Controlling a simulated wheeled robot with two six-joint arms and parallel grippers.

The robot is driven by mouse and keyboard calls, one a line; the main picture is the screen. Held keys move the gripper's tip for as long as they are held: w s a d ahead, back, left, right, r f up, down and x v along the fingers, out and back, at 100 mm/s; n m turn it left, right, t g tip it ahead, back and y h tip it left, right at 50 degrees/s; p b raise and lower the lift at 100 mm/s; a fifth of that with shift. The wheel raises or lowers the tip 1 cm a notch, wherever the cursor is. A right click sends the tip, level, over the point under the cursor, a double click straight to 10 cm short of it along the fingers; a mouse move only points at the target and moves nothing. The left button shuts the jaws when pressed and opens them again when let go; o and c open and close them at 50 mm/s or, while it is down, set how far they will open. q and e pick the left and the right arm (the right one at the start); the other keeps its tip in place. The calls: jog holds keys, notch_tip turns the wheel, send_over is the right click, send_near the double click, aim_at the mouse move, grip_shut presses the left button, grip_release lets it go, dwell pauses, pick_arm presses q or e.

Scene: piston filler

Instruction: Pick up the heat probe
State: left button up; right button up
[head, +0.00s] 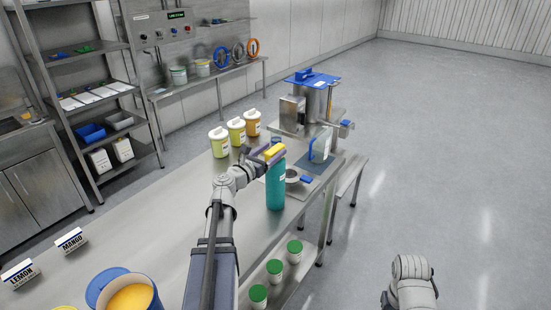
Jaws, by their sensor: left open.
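A small yellow block-shaped piece (274,151) with a grey-purple edge shows just above the top of a tall teal cylinder (275,187) on the steel table. It may be the heat probe, but I cannot tell for sure. My left gripper (262,156) is open right beside it, on its left, close to the cylinder's top. I cannot tell whether it touches the yellow piece. My right gripper is out of view; only a part of my right arm shows at the bottom right.
Several lidded jars (237,131) stand behind the gripper. A steel machine with a blue-topped hopper (312,79) stands at the table's far end. A grey cup (292,176) and a clear jug (320,147) are right of the cylinder. An orange-filled bucket (130,298) is near left.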

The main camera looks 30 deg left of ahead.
aim_at(280, 144)
pick_arm(q)
jog(key=shift+w+d+f, duration=0.1)
jog(key=shift+w, duration=1.2)
jog(key=shift+w+d, duration=0.1)
jog(key=shift+w, duration=1.15)
grip_shut()
